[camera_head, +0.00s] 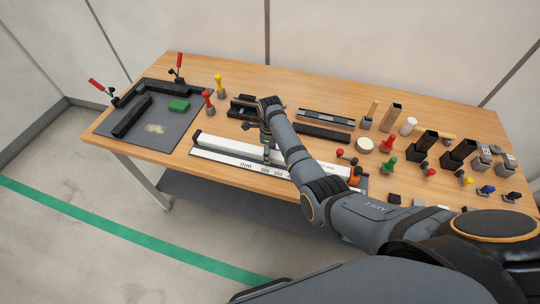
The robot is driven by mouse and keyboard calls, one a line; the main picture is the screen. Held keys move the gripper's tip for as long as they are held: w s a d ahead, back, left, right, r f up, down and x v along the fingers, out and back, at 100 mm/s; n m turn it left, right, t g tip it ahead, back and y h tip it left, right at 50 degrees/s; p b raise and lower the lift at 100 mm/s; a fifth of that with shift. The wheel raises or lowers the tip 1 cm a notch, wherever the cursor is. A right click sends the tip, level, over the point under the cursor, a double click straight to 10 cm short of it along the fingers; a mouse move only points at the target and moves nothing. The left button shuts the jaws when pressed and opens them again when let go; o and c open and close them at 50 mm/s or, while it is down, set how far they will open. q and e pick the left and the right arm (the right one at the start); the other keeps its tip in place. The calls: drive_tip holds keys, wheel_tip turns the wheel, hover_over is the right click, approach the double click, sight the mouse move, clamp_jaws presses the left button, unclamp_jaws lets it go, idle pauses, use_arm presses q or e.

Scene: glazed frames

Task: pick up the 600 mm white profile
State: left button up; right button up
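A long white profile (230,144) lies near the front edge of the wooden table, running left to right. It lies along the back of a measuring rail (235,161) with a millimetre scale and an orange part at its right end. My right gripper (268,155) points down at the middle of the white profile, its fingertips at or just above it. The fingers are small and partly hidden by my arm, so I cannot tell whether they are open or touching. My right forearm hides part of the profile's right half. My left gripper is out of view.
Dark profiles (322,132) lie behind my gripper. Several hand tools and holders, including a green-handled one (388,163), crowd the right side.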

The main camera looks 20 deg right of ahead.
drive_tip(key=c, duration=0.7)
clamp_jaws()
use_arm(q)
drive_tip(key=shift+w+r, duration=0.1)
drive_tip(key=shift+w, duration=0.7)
use_arm(e)
drive_tip(key=shift+r, duration=0.1)
